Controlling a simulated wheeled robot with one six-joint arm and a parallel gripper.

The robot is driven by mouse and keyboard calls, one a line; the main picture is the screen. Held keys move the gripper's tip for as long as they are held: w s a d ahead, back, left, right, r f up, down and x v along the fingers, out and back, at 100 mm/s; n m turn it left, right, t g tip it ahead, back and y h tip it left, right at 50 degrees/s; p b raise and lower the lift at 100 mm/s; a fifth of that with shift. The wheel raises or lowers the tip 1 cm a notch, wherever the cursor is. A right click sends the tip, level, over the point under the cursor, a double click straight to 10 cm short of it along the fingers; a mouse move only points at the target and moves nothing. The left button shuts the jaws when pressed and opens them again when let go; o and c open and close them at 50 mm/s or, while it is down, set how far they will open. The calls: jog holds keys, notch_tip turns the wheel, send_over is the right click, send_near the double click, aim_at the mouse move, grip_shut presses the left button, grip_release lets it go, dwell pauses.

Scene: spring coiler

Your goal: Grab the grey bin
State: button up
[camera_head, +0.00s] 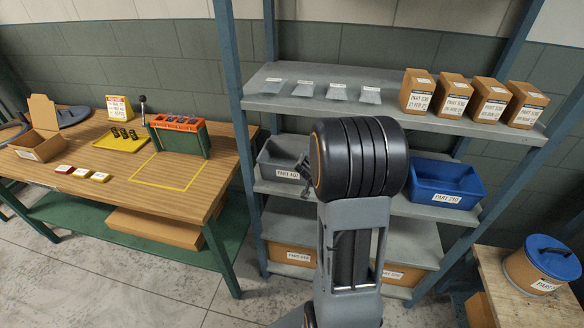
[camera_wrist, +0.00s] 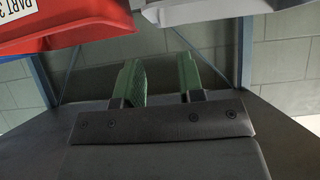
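The grey bin (camera_head: 280,163), with a white part label on its front, sits on the middle shelf left of my arm in the head view. My arm hides its right side. A small dark part of my gripper (camera_head: 304,168) shows beside the arm, overlapping the bin's right end; whether it touches cannot be told. In the wrist view the green fingers of my gripper (camera_wrist: 162,82) are apart, with nothing between them. A grey surface (camera_wrist: 200,12) crosses the top of that view; I cannot tell whether it is the grey bin.
A red bin (camera_wrist: 60,22) shows at the wrist view's upper left; my arm probably hides it in the head view. A blue bin (camera_head: 445,183) sits right on the same shelf. Cardboard boxes (camera_head: 470,100) and bags stand above. A wooden workbench (camera_head: 120,165) is at left.

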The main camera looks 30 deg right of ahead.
jog(key=shift+d+b+x, duration=0.25)
jog(key=shift+b+x, duration=0.05)
jog(key=shift+x, duration=5.25)
jog(key=shift+s+r, duration=0.1)
jog(key=shift+s, duration=0.05)
grip_shut()
